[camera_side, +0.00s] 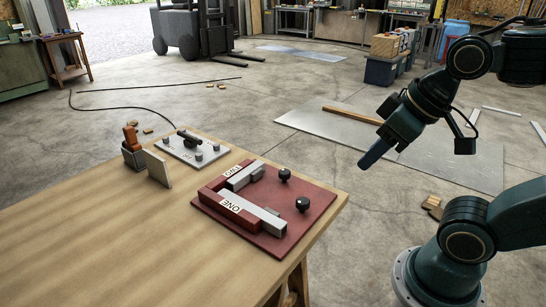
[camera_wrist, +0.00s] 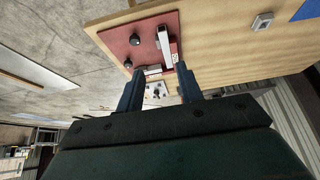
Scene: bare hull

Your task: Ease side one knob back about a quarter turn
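A dark red fixture board (camera_side: 319,214) lies on the table's right corner, with a grey bar on each labelled side. The side one knob (camera_side: 303,204) is black and stands beside the bar marked ONE (camera_side: 232,207); the wrist view appears to show it as the upper knob (camera_wrist: 135,39). The side two knob (camera_side: 285,174) stands farther back, near the label TWO. My gripper (camera_side: 368,161) is up and right of the board, clear of both knobs. In the wrist view its two fingers (camera_wrist: 160,70) are apart, with nothing gripped between them. The knob's exact angle is too small to tell.
Left of the board on the wooden table (camera_side: 110,235) are a grey plate with a black handle (camera_side: 188,139), an upright grey block (camera_side: 157,169) and an orange-handled item (camera_side: 131,137). The table's front left is bare. A metal sheet (camera_side: 310,118) lies on the floor behind.

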